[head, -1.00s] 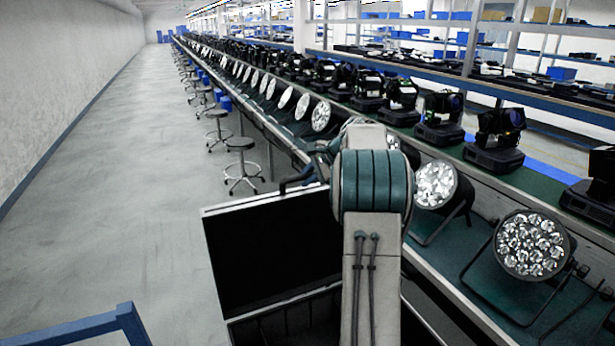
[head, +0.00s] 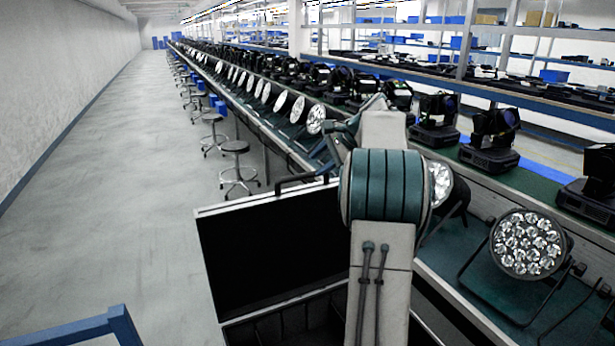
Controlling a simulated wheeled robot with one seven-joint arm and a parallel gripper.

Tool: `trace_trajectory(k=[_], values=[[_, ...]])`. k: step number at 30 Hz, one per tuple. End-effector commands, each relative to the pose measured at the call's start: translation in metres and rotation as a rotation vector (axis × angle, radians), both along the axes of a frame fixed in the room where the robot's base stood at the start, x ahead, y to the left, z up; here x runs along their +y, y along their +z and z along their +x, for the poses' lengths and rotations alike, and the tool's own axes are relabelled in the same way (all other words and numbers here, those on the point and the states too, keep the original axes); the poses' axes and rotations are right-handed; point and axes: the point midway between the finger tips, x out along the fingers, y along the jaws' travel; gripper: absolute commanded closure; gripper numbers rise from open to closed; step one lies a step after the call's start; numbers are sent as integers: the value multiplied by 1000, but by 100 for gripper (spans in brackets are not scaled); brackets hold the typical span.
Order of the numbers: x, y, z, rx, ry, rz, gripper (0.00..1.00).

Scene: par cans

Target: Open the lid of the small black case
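The black case (head: 285,325) stands at the lower middle of the head view, partly cut off by the bottom edge. Its lid (head: 270,245) is raised, with the dark inner face and pale rim showing. Dividers show inside the case below the lid. A dark bar like a handle (head: 303,181) sticks up at the lid's top edge. My arm stands in front of the right part of the case and lid. My gripper's fingers cannot be made out; the far end of my arm is beyond the lid's top right corner, so I cannot see any contact.
A long green-topped bench (head: 450,262) runs along the right with par cans (head: 527,243) and moving-head lights (head: 490,140). Stools (head: 236,148) stand along its left side. A blue frame (head: 85,328) is at the lower left. The grey floor (head: 110,220) on the left is clear.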

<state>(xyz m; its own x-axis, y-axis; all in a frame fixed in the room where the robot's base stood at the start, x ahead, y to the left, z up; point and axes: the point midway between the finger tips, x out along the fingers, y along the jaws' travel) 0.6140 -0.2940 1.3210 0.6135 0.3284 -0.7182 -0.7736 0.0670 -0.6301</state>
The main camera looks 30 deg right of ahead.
Motion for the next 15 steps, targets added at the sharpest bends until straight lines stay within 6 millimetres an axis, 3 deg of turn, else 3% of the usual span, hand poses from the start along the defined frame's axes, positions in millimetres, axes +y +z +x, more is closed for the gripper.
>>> trace_trajectory(k=[6,15], values=[[-14,29,-25,-2,0,-2,62],[-19,42,-36,0,0,0,62]])
